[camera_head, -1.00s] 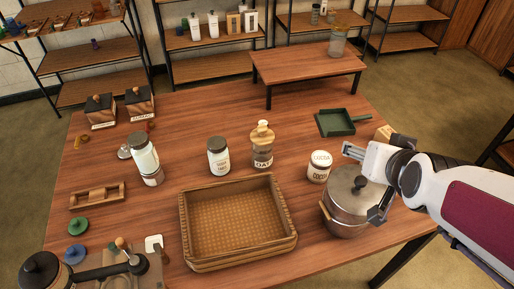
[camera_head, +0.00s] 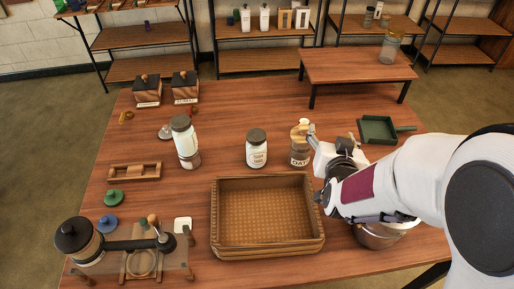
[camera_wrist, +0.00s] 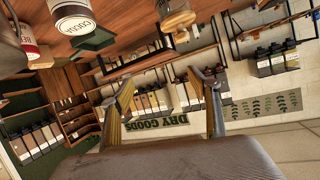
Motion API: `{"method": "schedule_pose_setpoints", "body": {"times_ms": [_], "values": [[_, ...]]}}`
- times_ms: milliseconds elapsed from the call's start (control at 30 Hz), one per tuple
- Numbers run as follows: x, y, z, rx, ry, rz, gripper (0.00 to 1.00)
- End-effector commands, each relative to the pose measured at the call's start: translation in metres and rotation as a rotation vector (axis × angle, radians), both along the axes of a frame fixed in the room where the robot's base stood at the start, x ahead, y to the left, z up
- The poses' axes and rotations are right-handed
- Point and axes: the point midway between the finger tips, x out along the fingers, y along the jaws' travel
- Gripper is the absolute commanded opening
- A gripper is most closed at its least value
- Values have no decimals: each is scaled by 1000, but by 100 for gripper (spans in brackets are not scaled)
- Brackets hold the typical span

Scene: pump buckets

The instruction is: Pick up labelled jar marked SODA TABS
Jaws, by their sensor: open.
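A white jar with a dark lid and a small label (camera_head: 257,148) stands upright on the table behind the wicker basket. Its print is too small to read surely, but it is the likeliest SODA TABS jar. My gripper (camera_head: 315,165) is open and empty, to the right of this jar and in front of the OATS jar (camera_head: 300,157). In the wrist view my open gripper (camera_wrist: 161,78) points across the room at the shelves, with nothing between its fingers. A jar labelled COCOA (camera_wrist: 74,16) shows at that view's top left; in the head view my arm hides it.
The wicker basket (camera_head: 218,238) fills the table's middle front. A taller white-filled jar (camera_head: 185,140) stands left. A metal pot (camera_head: 385,238) sits partly under my arm. A green dustpan (camera_head: 378,128) lies at right. Bare table surrounds the labelled jar.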

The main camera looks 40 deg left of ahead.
Motion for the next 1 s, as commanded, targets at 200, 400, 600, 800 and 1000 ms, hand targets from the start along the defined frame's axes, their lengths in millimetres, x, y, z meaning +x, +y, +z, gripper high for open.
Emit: {"method": "schedule_pose_setpoints", "body": {"times_ms": [200,400,600,800,1000], "values": [[-12,40,-27,21,-66,36,61],[-29,71,-49,42,-133,69,61],[-51,97,-71,63,-203,104,61],[-79,118,-94,85,-276,141,61],[-105,133,-111,105,-341,175,61]]}}
